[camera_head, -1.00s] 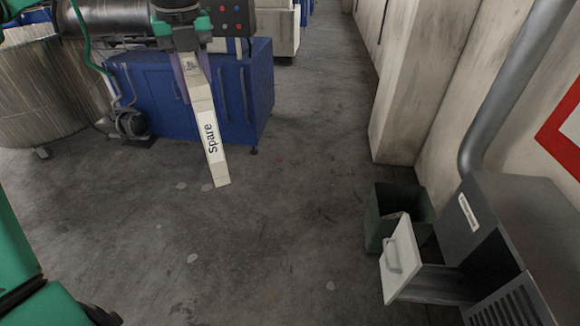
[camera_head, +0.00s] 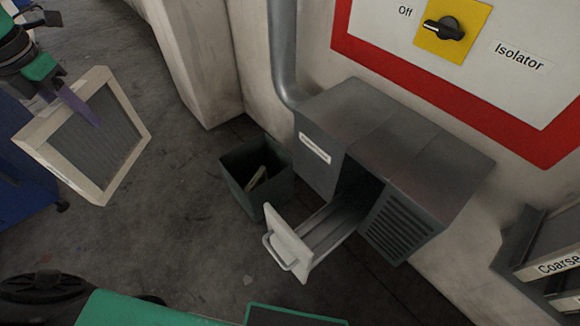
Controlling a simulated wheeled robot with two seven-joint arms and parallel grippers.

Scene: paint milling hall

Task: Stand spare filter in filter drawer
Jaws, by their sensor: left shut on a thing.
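The spare filter (camera_head: 98,147) is a flat square panel with a cream frame and grey pleated face, at the left of the head view. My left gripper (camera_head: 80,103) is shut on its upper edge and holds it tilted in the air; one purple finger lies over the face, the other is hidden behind. The "Spare" label does not show now. The filter drawer (camera_head: 322,226) is pulled out of the grey metal housing (camera_head: 365,130), to the right of the filter and apart from it. Its pale front has a handle. What shows of its inside looks empty. My right gripper is not in view.
A dark green bin (camera_head: 240,178) with pale scraps stands beside the drawer, on the filter's side. A wall pillar (camera_head: 190,60) and pipe (camera_head: 283,50) rise behind. A rack labelled "Coarse" (camera_head: 545,265) is at lower right. Floor between filter and bin is clear.

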